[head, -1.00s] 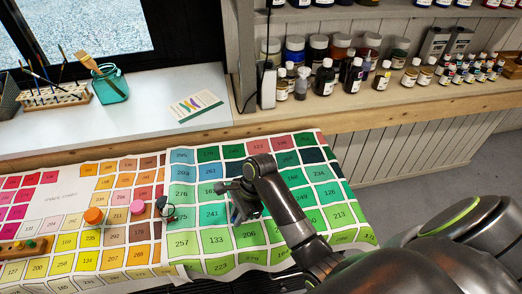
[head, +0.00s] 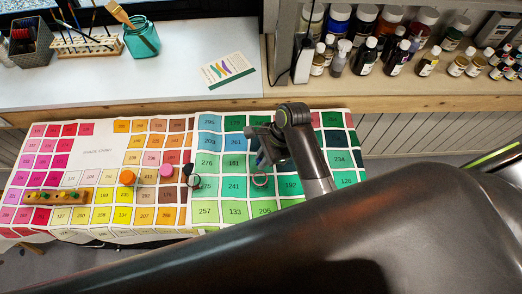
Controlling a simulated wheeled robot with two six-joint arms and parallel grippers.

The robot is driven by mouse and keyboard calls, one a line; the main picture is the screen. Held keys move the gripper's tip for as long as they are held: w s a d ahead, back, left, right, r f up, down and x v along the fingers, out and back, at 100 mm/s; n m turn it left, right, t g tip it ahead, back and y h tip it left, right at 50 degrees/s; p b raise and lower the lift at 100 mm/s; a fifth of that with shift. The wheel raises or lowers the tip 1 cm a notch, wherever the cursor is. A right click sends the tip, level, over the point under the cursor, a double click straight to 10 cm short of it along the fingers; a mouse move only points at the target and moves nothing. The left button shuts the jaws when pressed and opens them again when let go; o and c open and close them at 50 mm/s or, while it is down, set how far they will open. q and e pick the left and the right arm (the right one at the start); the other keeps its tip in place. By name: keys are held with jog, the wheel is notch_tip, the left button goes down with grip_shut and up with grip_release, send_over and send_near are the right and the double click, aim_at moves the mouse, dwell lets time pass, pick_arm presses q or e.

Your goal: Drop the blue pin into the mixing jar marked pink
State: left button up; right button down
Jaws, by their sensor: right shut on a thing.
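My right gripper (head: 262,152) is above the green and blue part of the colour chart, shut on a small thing. What it holds is mostly hidden; a bluish sliver shows at the fingers, too small to name surely as the blue pin. I cannot read any marking on either jar. My left gripper is not in view.
An orange round thing (head: 127,177) and a pink one (head: 166,170) stand on the chart (head: 88,158). A wooden block with coloured pegs (head: 60,196) lies at its left. Paint bottles (head: 397,57) line the shelf behind. My arm covers the lower right.

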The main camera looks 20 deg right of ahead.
jog(key=shift+s+f, duration=0.1)
jog(key=shift+f, duration=1.7)
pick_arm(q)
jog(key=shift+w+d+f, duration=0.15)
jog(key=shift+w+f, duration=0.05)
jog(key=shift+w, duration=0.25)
pick_arm(e)
jog(key=shift+f, duration=2.7)
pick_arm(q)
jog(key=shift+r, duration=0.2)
pick_arm(e)
jog(key=shift+f, duration=0.2)
jog(key=c, duration=1.3)
grip_release()
